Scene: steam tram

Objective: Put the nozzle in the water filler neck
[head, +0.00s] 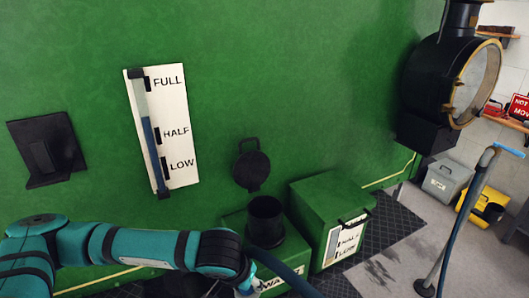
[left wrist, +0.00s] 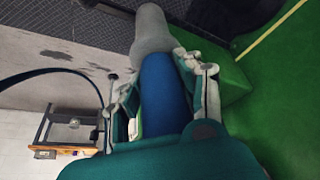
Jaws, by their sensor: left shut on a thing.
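The black water filler neck (head: 265,218) stands upright on a low green box with a partly hidden white label. Its round black lid (head: 252,168) is open against the green wall behind. My left gripper (head: 245,287) is at the bottom edge of the head view, in front of and below the neck, largely hidden by its arm. In the left wrist view my left gripper (left wrist: 168,72) is shut on the blue part of the nozzle (left wrist: 153,30). The nozzle's grey end sticks out beyond the fingers, apart from the neck as far as I can tell. My right gripper is not in view.
A green box (head: 318,193) with a level gauge stands right of the neck. A gauge board (head: 178,120) is on the green wall. A hose stand (head: 458,225), a grey bin (head: 447,180) and a yellow bin (head: 484,207) stand at the right. The pale floor between has free room.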

